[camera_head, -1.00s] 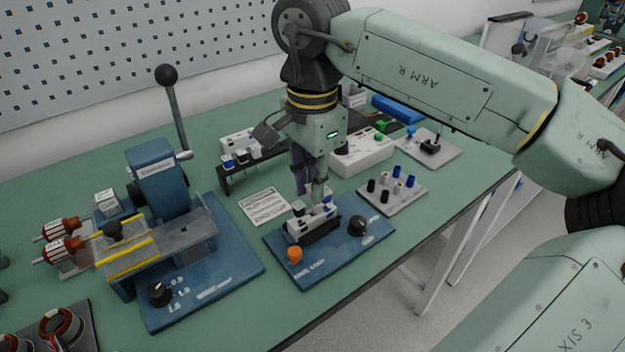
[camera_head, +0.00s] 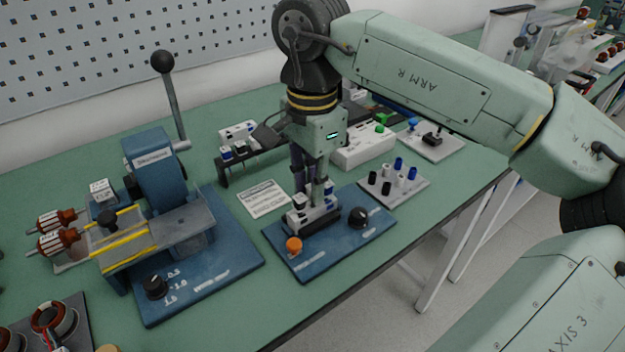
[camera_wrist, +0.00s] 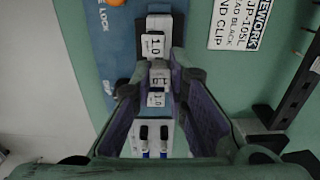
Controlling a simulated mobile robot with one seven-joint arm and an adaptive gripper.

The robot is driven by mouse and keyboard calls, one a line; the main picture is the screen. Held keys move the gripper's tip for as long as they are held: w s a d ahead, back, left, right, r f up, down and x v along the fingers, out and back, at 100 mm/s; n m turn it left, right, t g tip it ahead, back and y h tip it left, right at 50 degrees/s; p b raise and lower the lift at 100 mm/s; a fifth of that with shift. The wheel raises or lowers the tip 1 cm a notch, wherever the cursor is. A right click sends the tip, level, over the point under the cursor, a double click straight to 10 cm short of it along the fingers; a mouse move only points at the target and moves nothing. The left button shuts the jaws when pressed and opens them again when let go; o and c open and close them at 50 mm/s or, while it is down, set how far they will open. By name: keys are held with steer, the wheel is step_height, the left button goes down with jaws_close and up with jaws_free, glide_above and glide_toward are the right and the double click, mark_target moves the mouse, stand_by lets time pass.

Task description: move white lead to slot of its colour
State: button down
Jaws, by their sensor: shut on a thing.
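My gripper (camera_head: 318,202) points down over the blue fixture base (camera_head: 342,238). In the wrist view my gripper (camera_wrist: 158,88) has its two purple-lined fingers closed in around a white piece (camera_wrist: 158,76) with a "1.0" label, at the row of white blocks. I cannot tell whether that piece is the white lead, and its lower part is hidden. Another white "1.0" block (camera_wrist: 153,45) sits beyond the fingertips. In the head view the fingers cover part of this row.
An orange knob (camera_head: 294,245) and a black knob (camera_head: 358,217) flank the row. A grey plate (camera_head: 412,194) with black, white and blue pegs stands right. A printed card (camera_head: 264,199) and a black rack (camera_head: 250,160) lie left. A lever press (camera_head: 155,180) stands further left.

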steer(key=c, duration=1.5)
jaws_free()
steer(key=shift+r, duration=0.1)
step_height(320, 180, up, 12)
steer(key=shift+f, duration=0.1)
